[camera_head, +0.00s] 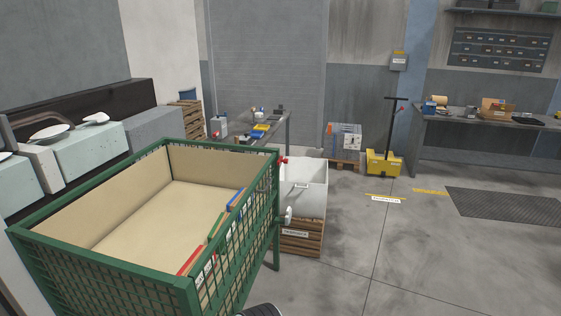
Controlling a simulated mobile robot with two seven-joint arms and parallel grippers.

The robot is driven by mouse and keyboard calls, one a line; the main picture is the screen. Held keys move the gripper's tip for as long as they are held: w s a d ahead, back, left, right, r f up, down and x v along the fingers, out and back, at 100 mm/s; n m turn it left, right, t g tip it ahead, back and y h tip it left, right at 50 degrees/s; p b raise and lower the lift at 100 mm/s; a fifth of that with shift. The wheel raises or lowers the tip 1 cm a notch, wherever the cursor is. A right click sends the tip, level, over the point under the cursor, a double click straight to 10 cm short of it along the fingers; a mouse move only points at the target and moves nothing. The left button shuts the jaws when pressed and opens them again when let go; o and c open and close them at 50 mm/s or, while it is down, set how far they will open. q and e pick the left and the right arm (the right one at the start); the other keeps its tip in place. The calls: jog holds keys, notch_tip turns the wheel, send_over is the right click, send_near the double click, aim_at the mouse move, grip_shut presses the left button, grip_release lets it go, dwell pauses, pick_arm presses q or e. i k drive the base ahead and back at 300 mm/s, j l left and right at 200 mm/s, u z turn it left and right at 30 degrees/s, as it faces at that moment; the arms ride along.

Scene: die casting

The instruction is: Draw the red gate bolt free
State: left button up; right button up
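A green mesh cage (159,282) with tan inner panels fills the lower left. A small red piece (283,160) sticks out at the top of its far right corner post; it looks like the red gate bolt, but it is too small to tell how far it is pushed in. A pale fitting (288,214) with a little red shows lower on the same side. Neither of my grippers can be made out, and nothing is seen holding the red piece.
Red, green and blue folders or strips lie along the cage's right inner wall. A white bin (305,188) on a wooden pallet (301,240) stands close beyond the corner. A yellow pallet truck (383,163) and workbenches stand behind.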

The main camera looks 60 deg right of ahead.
aim_at(280, 160)
jog(key=i+l, duration=0.1)
jog(key=l, duration=0.45)
jog(key=i+l, duration=0.1)
jog(key=l, duration=0.45)
jog(key=i+l, duration=0.1)
jog(key=l, duration=0.4)
jog(key=i+l, duration=0.1)
jog(key=l, duration=0.45)
jog(key=i+l, duration=0.1)
jog(key=l, duration=0.45)
jog(key=i+l, duration=0.1)
jog(key=l, duration=0.45)
jog(key=i+l, duration=0.1)
jog(key=l, duration=0.45)
jog(key=i+l, duration=0.15)
jog(key=l, duration=0.4)
